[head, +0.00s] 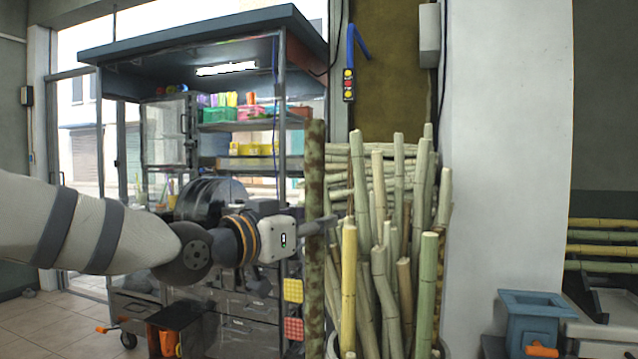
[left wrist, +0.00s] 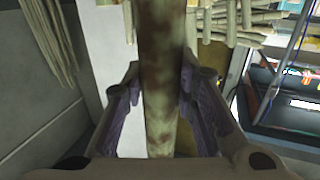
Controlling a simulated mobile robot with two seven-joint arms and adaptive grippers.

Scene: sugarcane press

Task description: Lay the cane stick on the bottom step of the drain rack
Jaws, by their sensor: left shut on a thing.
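The cane stick (head: 315,170) is long, mottled brown and green, and stands upright in front of the cane bundle. My left gripper (head: 315,227) is shut on it around its middle height. In the left wrist view the cane stick (left wrist: 161,60) runs between the two fingers of my left gripper (left wrist: 162,100), with a finger on each side. At the right edge, several yellow and green canes (head: 603,250) lie level, one above another; this may be the drain rack, but its steps are not clear. My right gripper is out of view.
A bundle of pale canes (head: 385,215) stands upright just right of the held stick. A food cart (head: 190,50) with shelves is behind my left arm. A white pillar (head: 510,150) stands between the bundle and the level canes. A blue box-like machine part (head: 530,320) is at lower right.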

